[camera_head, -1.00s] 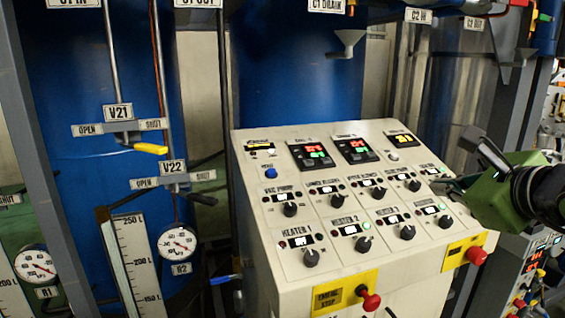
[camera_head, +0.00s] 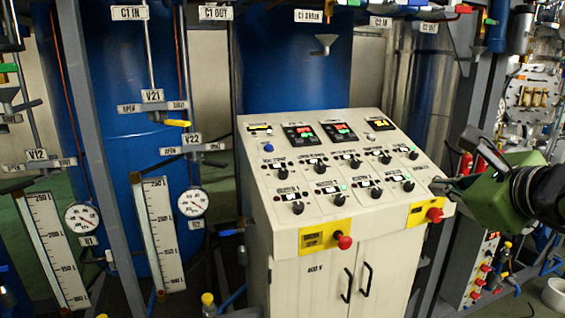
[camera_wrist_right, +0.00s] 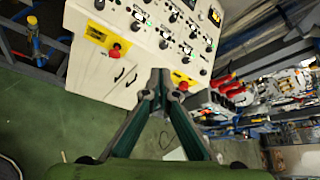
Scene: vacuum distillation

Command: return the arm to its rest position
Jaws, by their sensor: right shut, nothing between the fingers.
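My right gripper (camera_head: 436,184) comes in from the right in the head view, on a green and black arm. It is shut and empty. Its fingertips appear in front of the right edge of the white control panel (camera_head: 262,205); I cannot tell the exact gap. In the right wrist view the two fingers (camera_wrist_right: 160,78) meet at their tips, with the panel behind them. My left gripper is not in view.
The panel carries several black knobs and a red stop button (camera_head: 344,242). Blue tanks (camera_head: 295,70) stand behind it. Level gauges (camera_head: 158,225) stand at left. A second control box (camera_head: 476,270) stands at lower right. Green floor (camera_wrist_right: 45,130) is open below.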

